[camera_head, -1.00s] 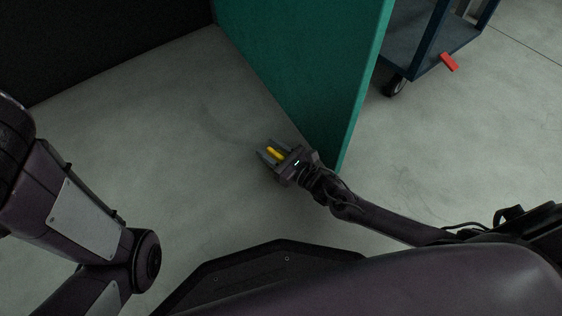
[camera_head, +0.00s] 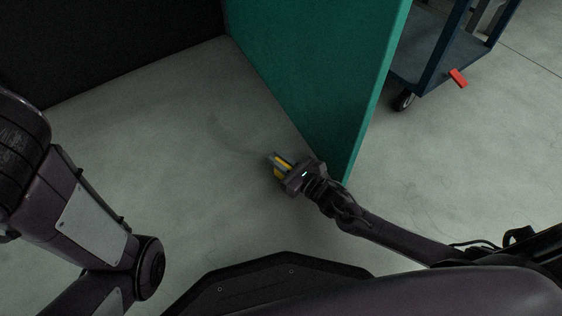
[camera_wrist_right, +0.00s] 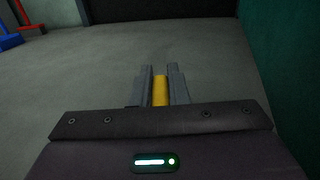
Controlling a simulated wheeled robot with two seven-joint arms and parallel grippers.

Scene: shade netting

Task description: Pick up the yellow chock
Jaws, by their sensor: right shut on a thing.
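The yellow chock (camera_head: 279,172) is a small yellow piece low over the grey floor, near the foot of the green panel. My right gripper (camera_head: 278,163) is shut on it. In the right wrist view the chock (camera_wrist_right: 160,90) shows as a yellow strip between the two grey fingers of the gripper (camera_wrist_right: 161,84). The fingers hide part of it, and I cannot tell whether it touches the floor. My left arm is at the left of the head view, but its gripper is out of the picture.
A green panel (camera_head: 315,75) stands right beside my right gripper. A dark wall (camera_head: 110,40) is at the back left. The floor left of the gripper is clear.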

